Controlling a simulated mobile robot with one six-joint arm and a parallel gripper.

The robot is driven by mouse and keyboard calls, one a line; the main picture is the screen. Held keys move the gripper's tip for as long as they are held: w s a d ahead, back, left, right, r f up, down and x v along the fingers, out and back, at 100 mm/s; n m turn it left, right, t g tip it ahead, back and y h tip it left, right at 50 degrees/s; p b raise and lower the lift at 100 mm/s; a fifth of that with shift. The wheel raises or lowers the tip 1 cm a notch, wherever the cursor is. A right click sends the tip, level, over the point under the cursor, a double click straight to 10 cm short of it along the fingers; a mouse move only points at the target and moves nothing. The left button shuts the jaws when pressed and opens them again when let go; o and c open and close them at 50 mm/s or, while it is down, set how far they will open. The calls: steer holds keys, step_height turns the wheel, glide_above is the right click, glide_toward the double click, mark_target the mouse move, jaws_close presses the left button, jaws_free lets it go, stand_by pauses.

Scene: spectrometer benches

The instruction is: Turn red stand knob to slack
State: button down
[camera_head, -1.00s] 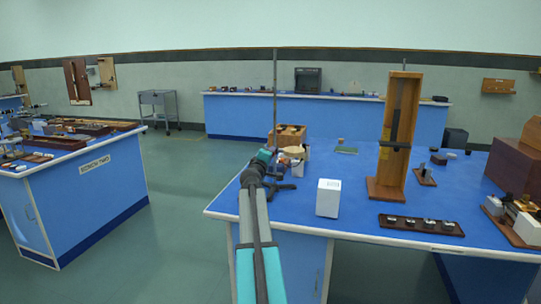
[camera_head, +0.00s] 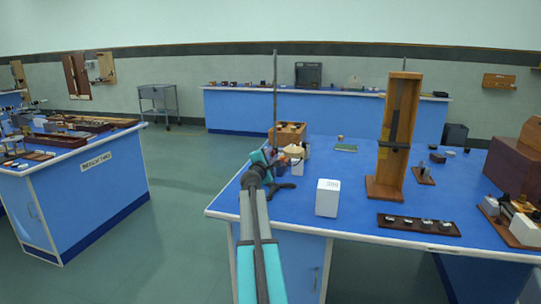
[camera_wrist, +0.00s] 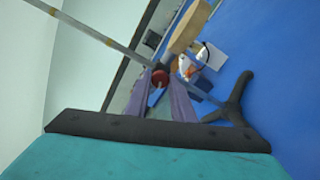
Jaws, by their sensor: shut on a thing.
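The red stand knob (camera_wrist: 160,77) shows in the wrist view, between the tips of the two grey-purple fingers of my gripper (camera_wrist: 162,88). My gripper is shut on it. The thin metal stand rod (camera_wrist: 92,33) runs from the upper left down to the knob. The black stand foot (camera_wrist: 236,103) spreads over the blue bench at the right. In the head view the rod (camera_head: 275,88) stands upright near the bench's left edge, with my gripper (camera_head: 279,160) beside it. There my wrist hides the knob, and its angle cannot be read.
A wooden box (camera_head: 290,128) and pale items stand just behind the rod. A white block (camera_head: 327,197) stands right of the foot. A tall wooden frame (camera_head: 404,120) and a dark tray (camera_head: 419,231) are farther right on the blue bench (camera_head: 345,170).

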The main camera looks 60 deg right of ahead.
stand_by(0.4)
steer(key=c, duration=1.6)
jaws_free()
steer(key=shift+o, duration=0.2)
steer(key=shift+a, duration=0.1)
steer(key=v, duration=1.3)
steer(key=shift+a+b, duration=0.35)
steer(key=shift+b, duration=0.05)
